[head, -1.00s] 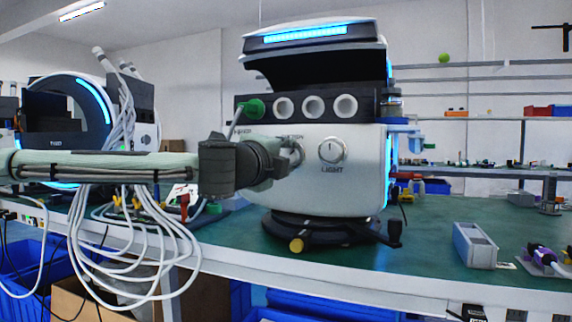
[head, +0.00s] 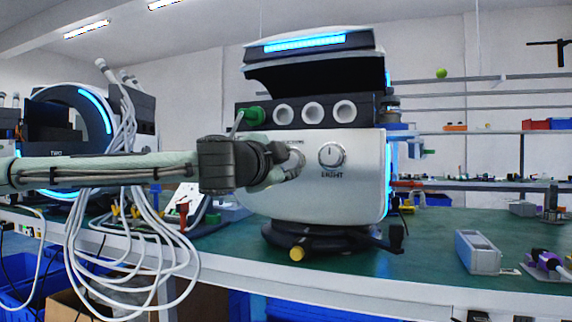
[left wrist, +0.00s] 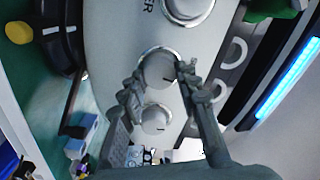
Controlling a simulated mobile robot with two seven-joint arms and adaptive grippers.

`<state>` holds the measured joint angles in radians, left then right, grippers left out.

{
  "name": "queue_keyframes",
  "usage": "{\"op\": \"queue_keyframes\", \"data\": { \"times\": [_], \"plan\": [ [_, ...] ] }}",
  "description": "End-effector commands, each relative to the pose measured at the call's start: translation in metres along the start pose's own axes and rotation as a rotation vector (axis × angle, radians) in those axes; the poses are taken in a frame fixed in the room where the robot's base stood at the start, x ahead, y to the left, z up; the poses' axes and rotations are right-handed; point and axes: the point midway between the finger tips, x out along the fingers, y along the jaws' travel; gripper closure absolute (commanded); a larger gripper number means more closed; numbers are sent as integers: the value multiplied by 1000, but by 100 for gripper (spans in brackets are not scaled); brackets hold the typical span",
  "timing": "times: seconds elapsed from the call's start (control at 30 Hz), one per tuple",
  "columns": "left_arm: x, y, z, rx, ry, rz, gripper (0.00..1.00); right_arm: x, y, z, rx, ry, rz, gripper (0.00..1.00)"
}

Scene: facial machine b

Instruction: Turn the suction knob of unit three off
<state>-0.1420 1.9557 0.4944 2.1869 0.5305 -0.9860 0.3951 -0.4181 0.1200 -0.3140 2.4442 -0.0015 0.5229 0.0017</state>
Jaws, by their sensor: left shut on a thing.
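The white machine (head: 310,195) stands on the green table, with a blue-lit head. Its light knob (head: 331,156) is labelled LIGHT. The suction knob (head: 297,158) sits left of it, mostly behind my left gripper (head: 290,166). The light knob (left wrist: 155,118) shows below, between the fingers. The right gripper is not in view.
A green plug (head: 253,116) fills one socket above the panel. A second machine (head: 50,125), marked TWO, and hanging white cables (head: 130,235) are at the left. A grey bin (head: 477,252) stands at the right. The table between the white machine and the bin is clear.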

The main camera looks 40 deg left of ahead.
Motion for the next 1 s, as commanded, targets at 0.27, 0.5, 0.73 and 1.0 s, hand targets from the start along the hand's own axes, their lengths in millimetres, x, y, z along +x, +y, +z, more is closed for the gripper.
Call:
{"op": "queue_keyframes", "data": {
  "times": [0.27,0.5,0.73,1.0],
  "plan": [
    [0,-2,0,-15,-1,-5,97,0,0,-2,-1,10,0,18],
    [0,-2,0,-14,-1,-5,66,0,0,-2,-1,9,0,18],
    [0,-1,0,-14,0,-3,47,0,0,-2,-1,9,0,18],
    [-4,-1,0,-14,1,-1,47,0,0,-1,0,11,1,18]
  ]
}}
